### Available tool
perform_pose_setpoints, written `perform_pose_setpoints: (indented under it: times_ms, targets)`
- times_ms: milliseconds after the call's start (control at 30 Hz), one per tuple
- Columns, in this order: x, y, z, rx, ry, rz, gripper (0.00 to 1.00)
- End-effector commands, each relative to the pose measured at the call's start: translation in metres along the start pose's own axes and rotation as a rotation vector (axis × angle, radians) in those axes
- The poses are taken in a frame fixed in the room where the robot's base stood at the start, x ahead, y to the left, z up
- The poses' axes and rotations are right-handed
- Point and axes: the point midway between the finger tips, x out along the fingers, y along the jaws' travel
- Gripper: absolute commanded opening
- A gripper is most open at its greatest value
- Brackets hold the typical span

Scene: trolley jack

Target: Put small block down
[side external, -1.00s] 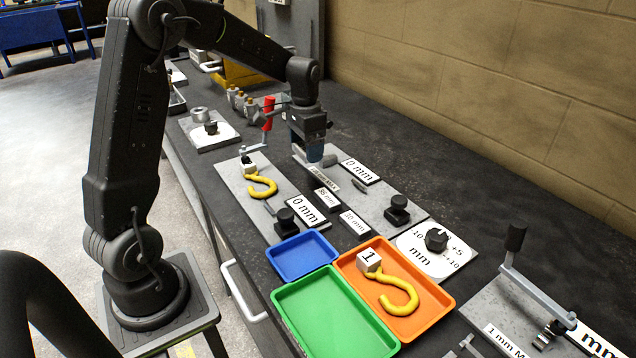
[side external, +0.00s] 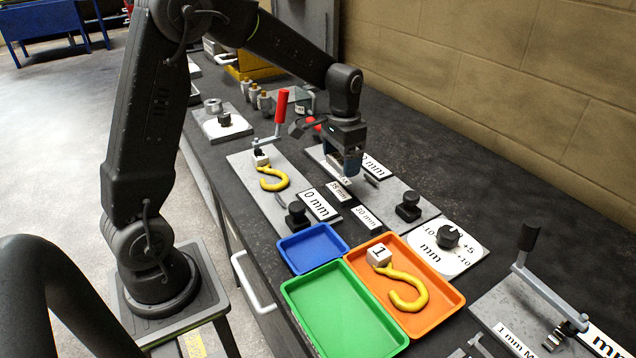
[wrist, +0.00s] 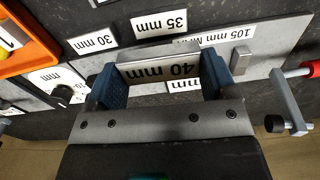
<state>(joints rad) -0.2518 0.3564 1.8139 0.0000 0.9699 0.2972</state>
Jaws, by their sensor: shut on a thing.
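My gripper (side external: 346,172) points down over the bench, above the left part of the rear grey plate (side external: 385,191). In the wrist view, its two blue fingers (wrist: 162,72) are shut on a small block (wrist: 160,71) marked 40 mm, one finger at each end. Blocks marked 35 mm (wrist: 159,23) and 30 mm (wrist: 93,41) lie beside it on the dark bench; they also show in the side view, 35 mm (side external: 338,191) and 30 mm (side external: 366,217). Whether the held block touches the surface below is unclear.
A front grey plate (side external: 275,205) carries a yellow hook (side external: 273,180) and a red-handled lever (side external: 281,105). Blue (side external: 313,262), green (side external: 340,320) and orange (side external: 440,318) trays stand nearer. The orange one holds a hook with a cube marked 1 (side external: 378,255). A dial plate (side external: 470,255) is to the right.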

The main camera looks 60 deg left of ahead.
Motion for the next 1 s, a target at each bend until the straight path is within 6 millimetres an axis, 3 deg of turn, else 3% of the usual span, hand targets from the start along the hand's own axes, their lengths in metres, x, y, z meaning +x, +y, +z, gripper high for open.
perform_pose_setpoints:
  times_ms: [33,100,300,667,1000]
  targets:
    - [-0.004,-0.024,0.002,-0.004,0.001,0.000,0.52]
    - [-0.008,-0.048,0.006,0.008,0.001,0.000,0.52]
    - [-0.015,-0.088,0.016,0.031,-0.001,0.000,0.52]
    - [-0.015,-0.093,0.018,0.038,-0.001,0.001,0.52]
    - [0.030,-0.093,0.018,0.037,-0.003,0.001,0.52]
